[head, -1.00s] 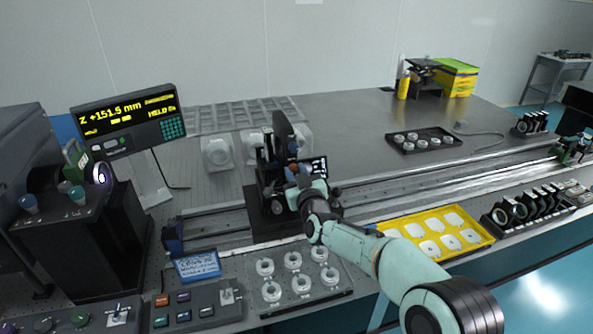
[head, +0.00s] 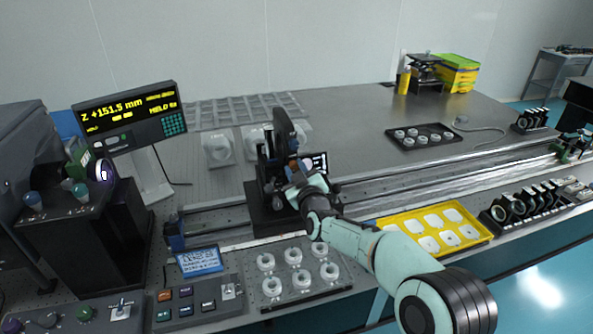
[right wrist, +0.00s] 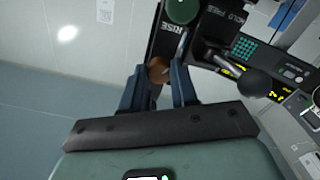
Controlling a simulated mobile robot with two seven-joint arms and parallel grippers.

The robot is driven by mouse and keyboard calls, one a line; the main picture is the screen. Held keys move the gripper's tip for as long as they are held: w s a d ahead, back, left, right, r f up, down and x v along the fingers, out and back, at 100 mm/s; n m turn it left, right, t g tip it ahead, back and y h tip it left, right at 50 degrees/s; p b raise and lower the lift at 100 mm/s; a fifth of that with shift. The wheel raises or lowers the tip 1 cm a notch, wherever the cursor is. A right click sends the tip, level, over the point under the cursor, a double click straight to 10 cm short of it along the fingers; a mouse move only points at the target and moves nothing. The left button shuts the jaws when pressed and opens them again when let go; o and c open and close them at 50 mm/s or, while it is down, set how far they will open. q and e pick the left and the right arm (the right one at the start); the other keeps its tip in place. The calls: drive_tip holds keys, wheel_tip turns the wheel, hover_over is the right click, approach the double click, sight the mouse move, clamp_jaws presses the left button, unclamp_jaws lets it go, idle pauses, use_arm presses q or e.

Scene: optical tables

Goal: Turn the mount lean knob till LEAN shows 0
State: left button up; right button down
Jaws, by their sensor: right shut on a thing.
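The dark mount (head: 283,128) stands upright on a carriage on the rail in the head view. My right gripper (head: 293,181) reaches it from the front right. In the right wrist view, my right gripper (right wrist: 158,84) has its two blue-grey fingers shut on a brown-orange round knob (right wrist: 158,68), the lean knob as far as I can tell. A green knob (right wrist: 182,10) labelled RISE is just above it, and a black ball-ended lever (right wrist: 254,83) is to the right. A small screen (head: 320,161) beside the mount is partly hidden; its LEAN value is unreadable. My left gripper is out of view.
The large display (head: 130,113) reads Z +151.5 mm and HELD. A clear tray of white rings (head: 305,293) and a button box (head: 198,302) lie in front of the rail. A yellow tray (head: 480,231) is to the right.

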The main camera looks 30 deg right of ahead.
drive_tip(key=c, duration=0.9)
unclamp_jaws()
drive_tip(key=shift+o, duration=0.2)
drive_tip(key=v, duration=1.3)
drive_tip(key=shift+s+b, duration=0.15)
drive_tip(key=shift+b, duration=0.2)
drive_tip(key=shift+a, duration=0.15)
